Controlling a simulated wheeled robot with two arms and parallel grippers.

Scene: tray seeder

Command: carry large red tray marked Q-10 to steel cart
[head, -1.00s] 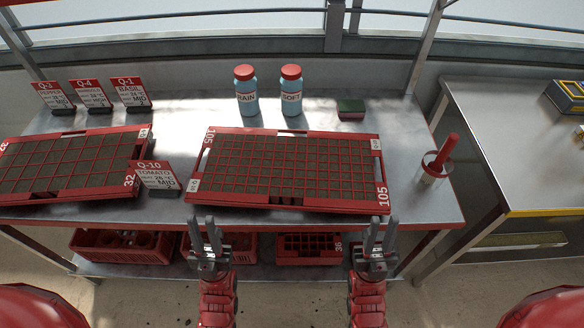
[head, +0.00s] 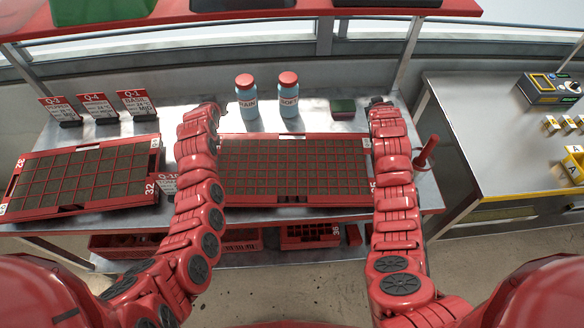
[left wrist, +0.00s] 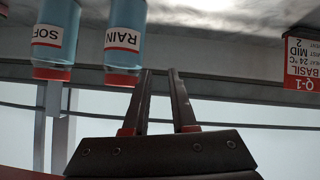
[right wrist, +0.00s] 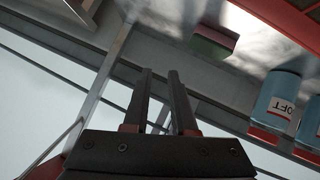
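A large red tray (head: 295,137) with many soil-filled cells lies on the metal bench in the head view. Its two ends are partly hidden by my forearms, and I cannot read its label. The Q-10 card (head: 166,184) stands at its left end, partly behind my left arm. My left gripper (left wrist: 160,72) is open and empty, pointing past the tray's left end towards the back. My right gripper (right wrist: 160,72) is open and empty, beyond the tray's right end. In the head view both grippers are mostly hidden by the wrists. I cannot identify a steel cart for sure.
Another red tray (head: 84,206) lies left on the bench. A red-handled tool (head: 427,152) is right. A steel table (head: 470,130) with a yellow edge stands right. A red shelf (head: 250,12) hangs above.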

